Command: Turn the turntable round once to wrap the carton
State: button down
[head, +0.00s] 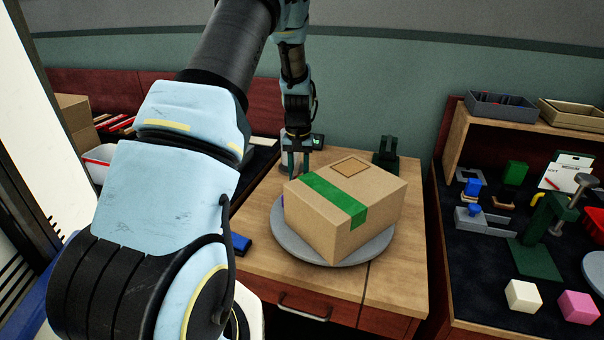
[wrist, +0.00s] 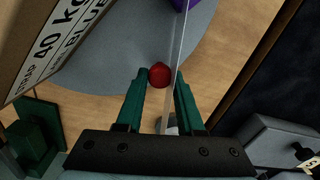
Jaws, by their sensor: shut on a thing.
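The brown carton (head: 330,222) with a green band and a tan square on top sits on the round grey turntable (head: 305,248). In the wrist view the carton's printed side (wrist: 60,40) and the turntable (wrist: 125,60) show at upper left. My gripper (head: 298,176) is low behind the carton's far left corner. In the wrist view its green fingers (wrist: 160,82) are shut on a red round knob (wrist: 159,75) at the turntable's edge. A clear, thin strip (wrist: 181,55) passes close to the right finger. The knob is hidden in the head view.
A purple piece (wrist: 183,4) is on the turntable. A dark green fixture (head: 386,155) stands behind the carton. A blue object (head: 240,243) lies at the wooden table's left edge. The dark bench at right holds a green press (head: 545,235), blocks and trays.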

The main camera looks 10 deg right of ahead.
jog(key=shift+s+a, duration=0.1)
jog(key=shift+a, duration=0.1)
dwell(0.4)
jog(key=c, duration=0.5)
grip_release()
jog(key=shift+c, duration=0.2)
notch_tip(320, 180, up, 11)
jog(key=b, duration=0.2)
jog(key=shift+f, duration=0.1)
